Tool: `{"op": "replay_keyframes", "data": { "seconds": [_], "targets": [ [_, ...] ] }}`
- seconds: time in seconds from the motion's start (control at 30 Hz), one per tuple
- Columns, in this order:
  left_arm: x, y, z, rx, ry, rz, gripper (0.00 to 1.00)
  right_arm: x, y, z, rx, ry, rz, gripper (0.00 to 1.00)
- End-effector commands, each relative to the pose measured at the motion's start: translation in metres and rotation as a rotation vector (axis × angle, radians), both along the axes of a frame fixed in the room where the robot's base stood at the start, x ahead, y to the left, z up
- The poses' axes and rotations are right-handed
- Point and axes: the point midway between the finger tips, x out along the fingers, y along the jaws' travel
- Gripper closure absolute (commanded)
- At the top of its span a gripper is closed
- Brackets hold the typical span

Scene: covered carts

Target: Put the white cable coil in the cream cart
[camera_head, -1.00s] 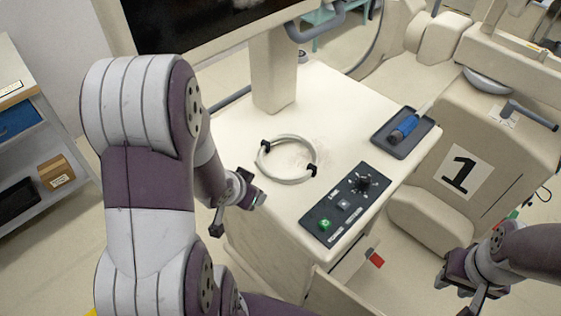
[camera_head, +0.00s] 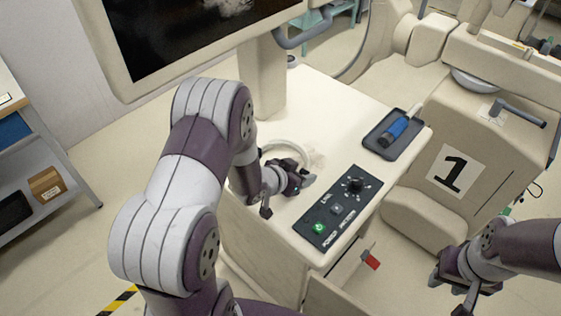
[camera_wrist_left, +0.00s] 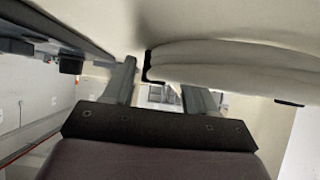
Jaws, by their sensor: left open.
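The white cable coil (camera_head: 290,147) lies on the top of a cream cart (camera_head: 318,105), partly hidden behind my left arm and gripper. My left gripper (camera_head: 287,196) is open at the near side of the coil, low by the cart top. In the left wrist view the coil (camera_wrist_left: 235,62) fills the upper right, with a black tie by the gap between the open fingers (camera_wrist_left: 158,90); nothing is gripped. My right gripper (camera_head: 452,296) is at the lower right, apart from the cart, with its fingers spread and empty.
A control panel (camera_head: 338,208) and a dark tray (camera_head: 383,148) with a blue-handled tool (camera_head: 394,133) are on the cart top. A monitor (camera_head: 180,35) rises behind. A red tag (camera_head: 370,260) hangs by an open part below. A cream body marked 1 (camera_head: 456,168) stands right.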

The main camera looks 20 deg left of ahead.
Motion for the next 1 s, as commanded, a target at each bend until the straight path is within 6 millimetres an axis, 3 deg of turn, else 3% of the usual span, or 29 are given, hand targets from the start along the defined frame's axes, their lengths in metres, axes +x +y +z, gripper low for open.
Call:
{"op": "replay_keyframes", "data": {
  "seconds": [0.17,0.37,0.77,1.0],
  "targets": [
    [0.001,0.0,0.0,0.001,0.0,0.001,0.43,0.0,0.0,0.0,0.0,0.0,0.0,0.63],
    [0.001,0.0,0.0,0.001,0.0,0.001,1.0,0.0,0.0,0.0,0.0,0.0,0.0,0.63],
    [0.001,0.0,0.005,0.0,-0.003,0.0,1.0,0.0,0.0,0.0,0.0,0.0,0.0,0.63],
    [0.002,0.0,0.04,0.002,-0.008,0.0,1.0,0.0,0.0,-0.002,0.0,0.0,0.0,0.63]
  ]
}}
